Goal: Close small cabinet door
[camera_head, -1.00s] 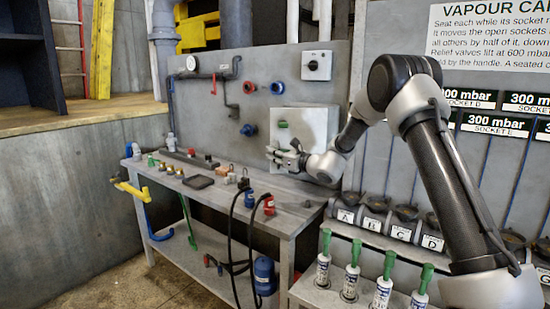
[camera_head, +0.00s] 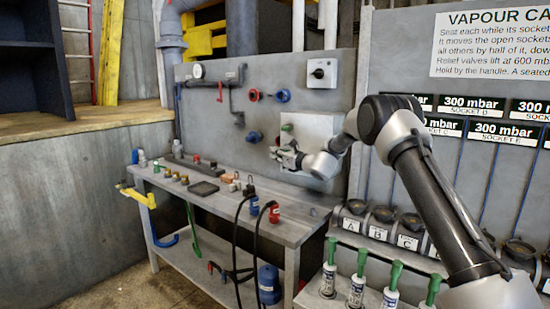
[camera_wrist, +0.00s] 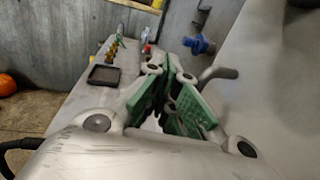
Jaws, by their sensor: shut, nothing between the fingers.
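The small cabinet door looks to be the light grey panel (camera_head: 312,128) on the grey back wall above the workbench. In the wrist view a large grey surface (camera_wrist: 265,85) fills the right side, probably this door. A dark grey bar-like handle (camera_wrist: 219,73) sticks out just right of my fingers. My gripper (camera_head: 284,155) is in front of the panel's lower left part. Its green-padded fingers (camera_wrist: 175,100) are shut with nothing between them. I cannot tell whether the fingers touch the handle or door, or how far open the door is.
The workbench (camera_head: 290,215) below carries a dark tray (camera_head: 202,189), small fittings and red and blue couplings with black hoses. A switch box (camera_head: 320,73) sits above the panel. Green-handled cylinders (camera_head: 358,277) and lidded sockets (camera_head: 380,222) stand at the right.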

